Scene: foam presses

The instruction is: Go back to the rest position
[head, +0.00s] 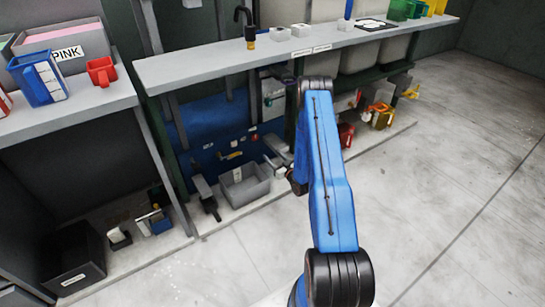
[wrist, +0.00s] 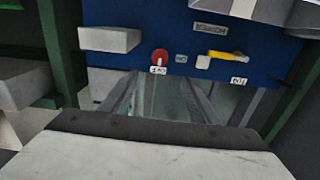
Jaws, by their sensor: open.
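My blue arm reaches forward and down in the head view, and my gripper (head: 277,155) is at its far end, low in front of the press bay under the counter. Its light grey jaws are small and partly hidden by my wrist. They are open, and I see nothing held between them. A blue panel (head: 205,152) stands behind my gripper. In the wrist view the same blue panel (wrist: 180,30) is close, with a red knob (wrist: 159,57), a yellow handle (wrist: 226,56) and small labels.
A grey bin (head: 243,186) sits on the low ledge beside my gripper. The long counter (head: 200,67) runs above it. The left shelf (head: 60,118) carries a PINK bin (head: 85,40), a blue container (head: 38,80) and a red cup (head: 101,71). Open floor (head: 440,190) lies right.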

